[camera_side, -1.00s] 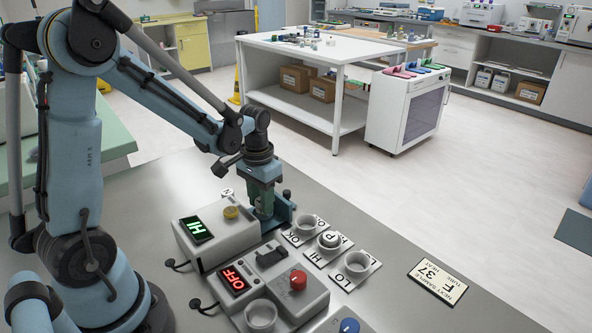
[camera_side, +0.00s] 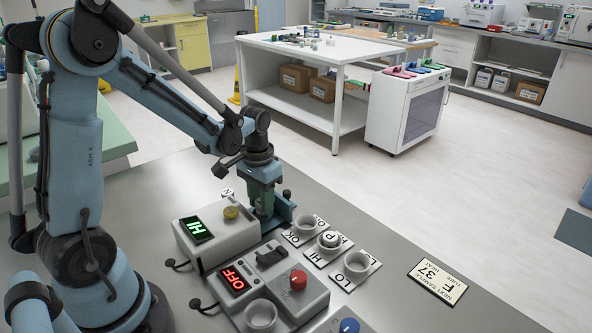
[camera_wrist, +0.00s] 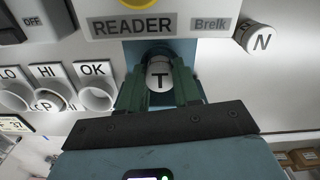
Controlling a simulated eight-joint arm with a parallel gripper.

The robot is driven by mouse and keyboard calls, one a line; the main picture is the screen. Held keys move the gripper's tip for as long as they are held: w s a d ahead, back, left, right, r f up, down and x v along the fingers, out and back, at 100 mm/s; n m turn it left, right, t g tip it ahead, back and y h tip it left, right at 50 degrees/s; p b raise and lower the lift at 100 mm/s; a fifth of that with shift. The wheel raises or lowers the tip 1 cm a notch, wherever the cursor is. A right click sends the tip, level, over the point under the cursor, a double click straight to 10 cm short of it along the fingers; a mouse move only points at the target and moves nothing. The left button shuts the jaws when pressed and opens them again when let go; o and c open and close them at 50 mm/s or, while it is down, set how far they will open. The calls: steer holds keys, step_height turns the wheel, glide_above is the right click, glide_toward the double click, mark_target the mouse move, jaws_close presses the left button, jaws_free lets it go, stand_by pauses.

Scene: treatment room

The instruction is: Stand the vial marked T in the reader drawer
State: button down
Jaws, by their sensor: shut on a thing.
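The vial marked T (camera_wrist: 160,78) is between the two green fingers of my gripper (camera_wrist: 160,95) in the wrist view, its lettered top facing the camera. My gripper (camera_side: 264,212) is shut on it. The blue reader drawer (camera_side: 285,213) sticks out from the reader (camera_side: 222,238), and my fingers are right over it. The reader's display shows a green HI.
Vial N (camera_side: 228,194) stands beyond the reader. Cups labelled OK (camera_side: 305,225), HI (camera_side: 316,247) and LO (camera_side: 357,263) stand to the right; the HI cup holds vial P (camera_side: 330,239). A heater-like box (camera_side: 265,285) reading OFF is in front. A sign (camera_side: 437,282) lies at right.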

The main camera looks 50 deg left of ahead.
steer(key=shift+f, duration=0.45)
steer(key=c, duration=1.1)
jaws_free()
steer(key=shift+r, duration=5.5)
steer(key=s+d+t, duration=0.2)
steer(key=d, duration=0.1)
steer(key=s+d+m+t, duration=0.1)
steer(key=d+t, duration=0.1)
steer(key=d, duration=0.1)
steer(key=s+d+r+t, duration=0.1)
steer(key=s+d+t, duration=0.1)
steer(key=d+t, duration=0.1)
steer(key=shift+s+d+m, duration=0.25)
steer(key=shift+s+m, duration=0.05)
steer(key=shift+m, duration=0.1)
